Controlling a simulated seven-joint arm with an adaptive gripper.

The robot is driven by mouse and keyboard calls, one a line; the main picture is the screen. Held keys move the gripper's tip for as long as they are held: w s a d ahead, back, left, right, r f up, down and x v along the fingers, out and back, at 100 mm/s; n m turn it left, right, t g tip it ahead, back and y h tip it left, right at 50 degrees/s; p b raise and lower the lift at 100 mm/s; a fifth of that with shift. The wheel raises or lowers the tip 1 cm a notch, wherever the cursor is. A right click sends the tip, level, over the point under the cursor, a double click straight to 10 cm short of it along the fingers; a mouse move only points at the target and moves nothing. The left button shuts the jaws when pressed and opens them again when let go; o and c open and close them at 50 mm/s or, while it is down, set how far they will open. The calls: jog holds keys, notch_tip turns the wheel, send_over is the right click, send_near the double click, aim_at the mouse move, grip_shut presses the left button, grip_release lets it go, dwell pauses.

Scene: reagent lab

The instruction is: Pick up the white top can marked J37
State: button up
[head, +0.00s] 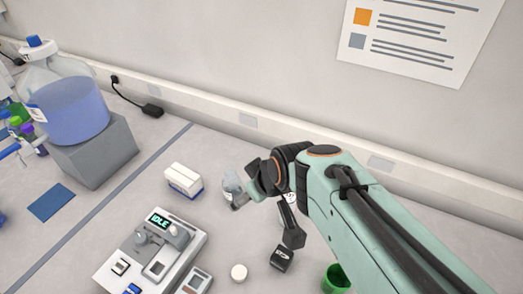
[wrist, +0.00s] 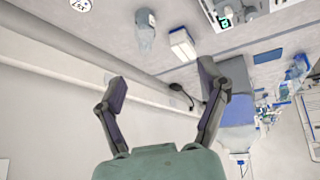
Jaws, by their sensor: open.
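A white round top with dark marking (wrist: 80,5) shows at the upper left edge of the wrist view, partly cut off; I cannot read the marking for certain. In the head view, what looks like the same white top (head: 291,197) is partly hidden behind my gripper (head: 266,219). My gripper is open and empty, its fingers spread apart.
A clear bottle (head: 231,186) and a white-and-blue box (head: 184,181) stand left of my gripper. A device reading IDLE (head: 150,250) sits front left.

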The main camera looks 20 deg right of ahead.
jog(key=w+d+f, duration=0.4)
jog(key=w+d, duration=0.1)
jog(key=w, duration=0.2)
jog(key=m+g, duration=0.2)
jog(key=m, duration=0.1)
send_near(292, 201)
jog(key=shift+h, duration=0.4)
jog(key=x, duration=0.7)
jog(key=shift+a, duration=0.35)
jog(key=x, duration=0.5)
jog(key=shift+w+a+f, duration=0.1)
jog(key=shift+w+f, duration=0.2)
jog(key=shift+f, duration=0.25)
jog(key=c, duration=1.3)
